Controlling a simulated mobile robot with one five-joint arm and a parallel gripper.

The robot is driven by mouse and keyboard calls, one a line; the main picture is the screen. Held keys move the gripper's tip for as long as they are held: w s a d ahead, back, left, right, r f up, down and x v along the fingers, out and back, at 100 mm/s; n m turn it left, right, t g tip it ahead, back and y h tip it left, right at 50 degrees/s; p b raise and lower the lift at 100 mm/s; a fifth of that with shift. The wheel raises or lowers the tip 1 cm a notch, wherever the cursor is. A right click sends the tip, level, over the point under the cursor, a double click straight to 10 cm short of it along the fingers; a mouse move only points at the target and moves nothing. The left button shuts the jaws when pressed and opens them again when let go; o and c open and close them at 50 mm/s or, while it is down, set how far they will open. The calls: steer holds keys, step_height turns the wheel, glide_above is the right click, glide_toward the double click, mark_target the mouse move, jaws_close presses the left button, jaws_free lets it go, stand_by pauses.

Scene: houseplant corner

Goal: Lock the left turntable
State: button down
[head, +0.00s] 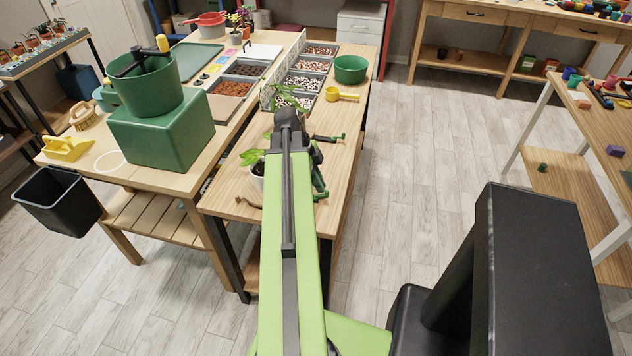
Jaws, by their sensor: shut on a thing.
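My green and black arm reaches over the wooden bench and covers its middle. Dark parts that look like my gripper (316,154) show just right of the arm's far end. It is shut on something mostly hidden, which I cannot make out. Just below it is a curved green part (319,184), perhaps touching it. A black lever with a green tip (330,138) sticks out to the right, farther back. Another leafy plant (287,97) is behind the arm's end. No turntable shows clearly.
A yellow scoop (341,95), a green bowl (350,69) and trays of pebbles (302,83) are farther back on the bench. A large green block (160,130) with a green bucket (145,86) stands at left. The floor at right is clear.

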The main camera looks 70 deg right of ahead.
steer(key=shift+w, duration=0.1)
steer(key=shift+w+a, duration=0.35)
steer(key=shift+w, duration=0.25)
steer(key=shift+w, duration=0.15)
steer(key=shift+w+d, duration=0.15)
steer(key=shift+w, duration=0.15)
steer(key=w, duration=0.2)
steer(key=shift+w+d, duration=0.3)
steer(key=shift+d, duration=0.1)
steer(key=p+v, duration=0.9)
steer(key=v, duration=0.1)
steer(key=shift+w+d, duration=0.15)
steer(key=shift+d, duration=0.55)
